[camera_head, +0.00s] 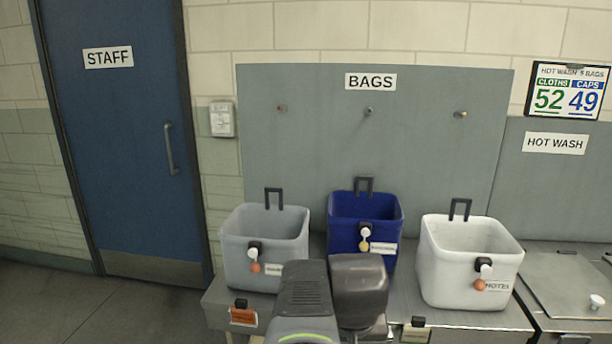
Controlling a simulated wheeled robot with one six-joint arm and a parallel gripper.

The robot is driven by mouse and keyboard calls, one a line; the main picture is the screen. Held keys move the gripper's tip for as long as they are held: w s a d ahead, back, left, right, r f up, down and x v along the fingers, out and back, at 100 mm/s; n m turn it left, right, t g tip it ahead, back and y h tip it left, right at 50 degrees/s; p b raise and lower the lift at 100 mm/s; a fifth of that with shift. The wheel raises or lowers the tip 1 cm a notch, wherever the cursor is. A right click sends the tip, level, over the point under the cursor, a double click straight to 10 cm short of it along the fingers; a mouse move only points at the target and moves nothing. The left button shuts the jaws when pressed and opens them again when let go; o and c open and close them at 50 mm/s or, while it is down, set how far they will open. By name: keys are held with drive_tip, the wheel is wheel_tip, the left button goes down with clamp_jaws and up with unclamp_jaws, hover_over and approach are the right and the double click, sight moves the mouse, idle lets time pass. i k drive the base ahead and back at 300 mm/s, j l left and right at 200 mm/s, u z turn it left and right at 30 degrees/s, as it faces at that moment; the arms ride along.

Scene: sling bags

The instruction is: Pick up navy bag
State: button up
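The navy bag (348,217) is a dark blue open-topped box with a black loop handle (364,186) standing up at its back rim. It stands on the metal counter in the middle, between a grey bag (240,232) and a white bag (450,262). A white and yellow tag and a white label sit on its front. My arm rises at the bottom middle and covers the counter in front of the navy bag and may hide its lower front. My gripper's fingertips do not show.
The grey panel marked BAGS (420,130) with several small pegs stands behind the counter (388,290). A HOT WASH counter with a lid (565,280) and a small white knob is at the right. A blue STAFF door (115,150) and open floor (60,300) are at the left.

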sight(348, 212)
drive_tip(key=k, duration=0.1)
drive_tip(key=i+l+u, duration=0.2)
drive_tip(key=l, duration=0.35)
drive_tip(key=i+l+u, duration=0.25)
drive_tip(key=l, duration=0.35)
drive_tip(key=l+u, duration=0.2)
drive_tip(key=l, duration=0.35)
drive_tip(key=i+l+u, duration=0.2)
drive_tip(key=l, duration=0.45)
drive_tip(key=k+j, duration=0.05)
drive_tip(key=k, duration=0.05)
